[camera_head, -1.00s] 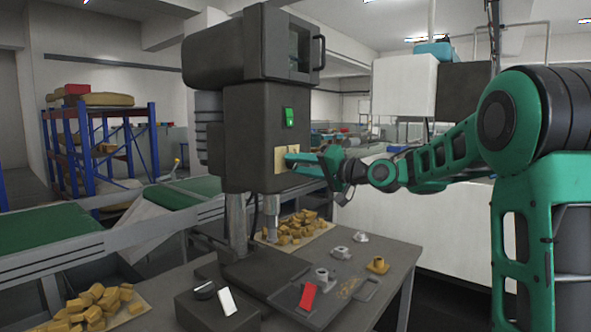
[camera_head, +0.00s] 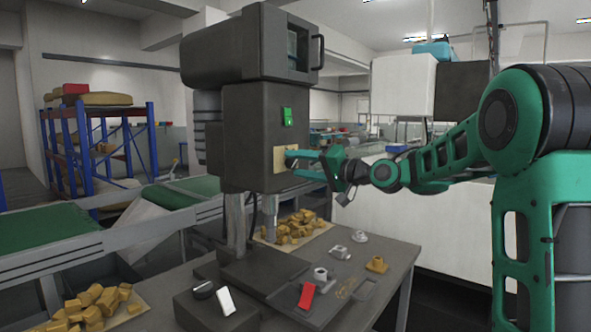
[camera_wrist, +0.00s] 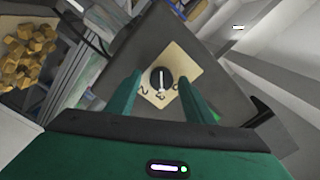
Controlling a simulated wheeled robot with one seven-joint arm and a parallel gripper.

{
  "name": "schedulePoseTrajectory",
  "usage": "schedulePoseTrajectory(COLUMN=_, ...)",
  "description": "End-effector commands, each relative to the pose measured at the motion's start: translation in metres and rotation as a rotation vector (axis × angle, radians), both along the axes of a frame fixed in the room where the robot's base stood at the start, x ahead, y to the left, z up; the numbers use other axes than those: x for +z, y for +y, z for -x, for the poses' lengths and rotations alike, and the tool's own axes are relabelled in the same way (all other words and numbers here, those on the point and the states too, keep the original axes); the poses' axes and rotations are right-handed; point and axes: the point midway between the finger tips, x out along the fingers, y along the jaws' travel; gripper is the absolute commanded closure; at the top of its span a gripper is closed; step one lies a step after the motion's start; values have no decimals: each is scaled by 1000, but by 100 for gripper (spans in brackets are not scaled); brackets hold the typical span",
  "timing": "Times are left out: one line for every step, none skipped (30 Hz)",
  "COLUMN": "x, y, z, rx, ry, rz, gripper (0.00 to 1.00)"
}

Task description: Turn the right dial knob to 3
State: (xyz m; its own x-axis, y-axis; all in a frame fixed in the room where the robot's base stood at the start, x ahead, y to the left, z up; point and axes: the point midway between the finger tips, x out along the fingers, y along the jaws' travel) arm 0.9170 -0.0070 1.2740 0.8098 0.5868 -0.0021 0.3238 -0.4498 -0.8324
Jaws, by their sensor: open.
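The dial knob (camera_wrist: 161,78) is round and black with a white pointer line, and sits on a beige plate (camera_wrist: 182,62) with dark numerals around it. In the wrist view the pointer line runs about up and down in the picture; I cannot read the numerals surely. My gripper (camera_wrist: 160,79) is open, with one green finger on each side of the knob; I cannot tell if they touch it. In the head view my gripper (camera_head: 292,162) is at the beige plate (camera_head: 280,158) on the machine's front, and its fingers largely hide the knob.
The grey machine (camera_head: 255,110) has a green switch (camera_head: 288,117). Below, a table (camera_head: 397,262) bears small metal parts, a red lever (camera_head: 306,295), and a dark box (camera_head: 190,312) with a white lever (camera_head: 226,301). Yellow blocks (camera_head: 97,302) lie in heaps.

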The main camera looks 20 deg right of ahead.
Motion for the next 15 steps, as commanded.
schedulePoseTrajectory(x=0, y=-5, z=5, rx=-2, ry=0, rz=0, gripper=52)
schedulePoseTrajectory(x=0, y=-7, z=9, rx=-2, ry=0, rz=0, gripper=52)
schedulePoseTrajectory(x=0, y=-11, z=14, rx=-4, ry=0, rz=0, gripper=52)
schedulePoseTrajectory(x=1, y=-14, z=19, rx=-3, ry=-1, rz=0, gripper=52)
schedulePoseTrajectory(x=0, y=-18, z=23, rx=-4, ry=0, rz=0, gripper=52)
schedulePoseTrajectory(x=0, y=-22, z=29, rx=-3, ry=2, rz=0, gripper=52)
schedulePoseTrajectory(x=0, y=-26, z=34, rx=-4, ry=1, rz=0, gripper=52)
schedulePoseTrajectory(x=0, y=-30, z=39, rx=-5, ry=0, rz=0, gripper=52)
schedulePoseTrajectory(x=0, y=-34, z=45, rx=-4, ry=1, rz=0, gripper=52)
schedulePoseTrajectory(x=0, y=-37, z=49, rx=-4, ry=1, rz=0, gripper=52)
schedulePoseTrajectory(x=0, y=-40, z=54, rx=-4, ry=1, rz=0, gripper=52)
schedulePoseTrajectory(x=-1, y=-44, z=59, rx=-5, ry=2, rz=0, gripper=52)
schedulePoseTrajectory(x=-1, y=-46, z=63, rx=-3, ry=2, rz=0, gripper=52)
schedulePoseTrajectory(x=-1, y=-49, z=66, rx=-3, ry=2, rz=0, gripper=52)
schedulePoseTrajectory(x=-1, y=-52, z=69, rx=-3, ry=2, rz=0, gripper=52)
